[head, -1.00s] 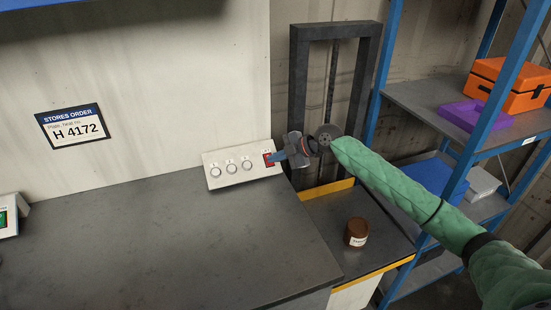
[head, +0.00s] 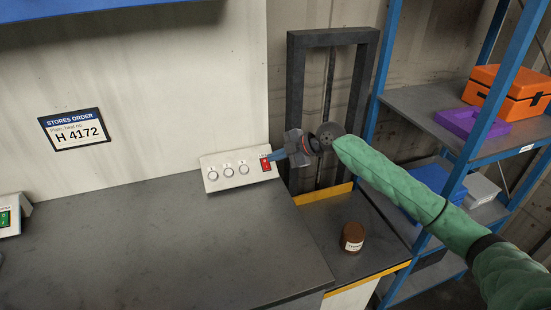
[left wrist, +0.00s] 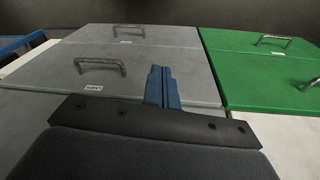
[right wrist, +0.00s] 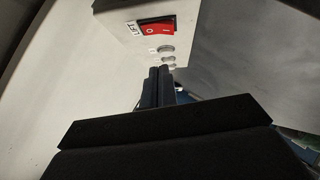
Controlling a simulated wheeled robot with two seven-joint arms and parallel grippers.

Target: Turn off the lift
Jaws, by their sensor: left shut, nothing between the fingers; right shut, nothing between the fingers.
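A pale control panel (head: 239,172) on the grey bench has several controls: a row of round buttons and a red rocker switch (head: 265,166) at its right end. In the right wrist view the red switch (right wrist: 159,29) shows O and I marks beside a "LIFT" label. I cannot tell which side is pressed. My right gripper (head: 272,156) is shut and empty, its tips just above and beside the switch; contact is unclear. The lift is a dark upright frame (head: 297,90) with a yellow-edged platform (head: 340,262). My left gripper (left wrist: 162,75) is shut and empty, seen only in its wrist view.
A brown jar (head: 352,236) stands on the lift platform. A blue shelf rack (head: 503,85) with an orange case (head: 508,91) and purple tray is at right. Another panel with a green switch (head: 5,218) is at far left. Most of the bench is clear.

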